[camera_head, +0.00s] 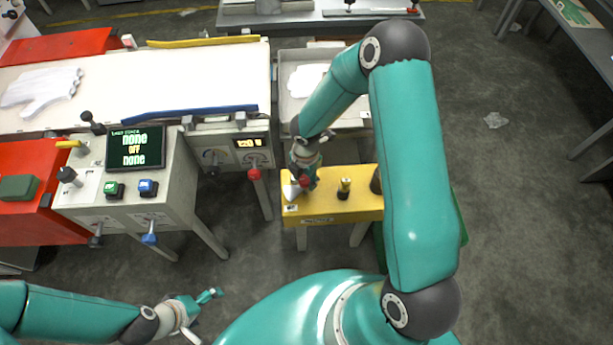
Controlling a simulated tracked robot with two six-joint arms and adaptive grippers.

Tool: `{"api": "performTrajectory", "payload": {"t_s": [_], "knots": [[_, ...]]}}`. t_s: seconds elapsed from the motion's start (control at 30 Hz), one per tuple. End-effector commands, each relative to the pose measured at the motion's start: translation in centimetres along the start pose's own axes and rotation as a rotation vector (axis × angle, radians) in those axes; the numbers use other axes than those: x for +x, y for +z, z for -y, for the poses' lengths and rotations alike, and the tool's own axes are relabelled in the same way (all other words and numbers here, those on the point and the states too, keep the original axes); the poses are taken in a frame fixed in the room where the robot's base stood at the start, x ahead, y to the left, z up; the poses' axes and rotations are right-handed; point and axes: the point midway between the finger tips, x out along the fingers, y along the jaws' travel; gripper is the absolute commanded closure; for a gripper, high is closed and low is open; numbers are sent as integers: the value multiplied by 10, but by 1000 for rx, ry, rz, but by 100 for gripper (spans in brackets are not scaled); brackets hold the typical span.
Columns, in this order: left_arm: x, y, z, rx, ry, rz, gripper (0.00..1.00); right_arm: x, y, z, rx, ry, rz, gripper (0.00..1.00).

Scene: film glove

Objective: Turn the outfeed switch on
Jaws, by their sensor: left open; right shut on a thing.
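A yellow box (340,206) stands below the end of the conveyor and carries controls on its top. The outfeed switch is not labelled legibly, so I cannot tell for sure which control it is. My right gripper (303,184) is at the left end of the yellow box's top, shut on a small control there, which looks red-tipped and is mostly hidden by the fingers. A short yellow and black knob (344,187) stands upright beside it, apart from the gripper. My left gripper (207,312) is open and empty at the lower left, away from the controls.
A console (127,200) with levers, green and blue buttons and a display (135,148) reading "none OFF none" stands at left. A white glove (42,90) lies on the conveyor (190,72). A tray (287,105) sits at its end. Floor at right is mostly clear.

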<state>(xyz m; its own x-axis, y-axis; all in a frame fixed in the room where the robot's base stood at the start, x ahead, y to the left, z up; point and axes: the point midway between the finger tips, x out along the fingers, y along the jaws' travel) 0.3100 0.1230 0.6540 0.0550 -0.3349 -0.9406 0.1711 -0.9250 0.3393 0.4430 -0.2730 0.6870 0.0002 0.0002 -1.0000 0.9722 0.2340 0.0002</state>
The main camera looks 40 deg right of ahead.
Motion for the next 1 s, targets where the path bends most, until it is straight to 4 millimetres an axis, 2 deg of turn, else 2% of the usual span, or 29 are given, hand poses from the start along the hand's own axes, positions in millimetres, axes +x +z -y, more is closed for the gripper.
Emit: {"api": "performTrajectory", "payload": {"t_s": [0.27, 0.47, 1.0], "knots": [[4, 0, 1, 0, 0, 0, 9, 1, 1, 1, 24, -3, 1, 92], [14, 0, 5, 0, 0, 0, 9, 2, 1, 1, 101, -1, 2, 92], [64, 0, 23, 0, 0, 0, 9, 5, 1, 1, 560, -1, 1, 92]]}}
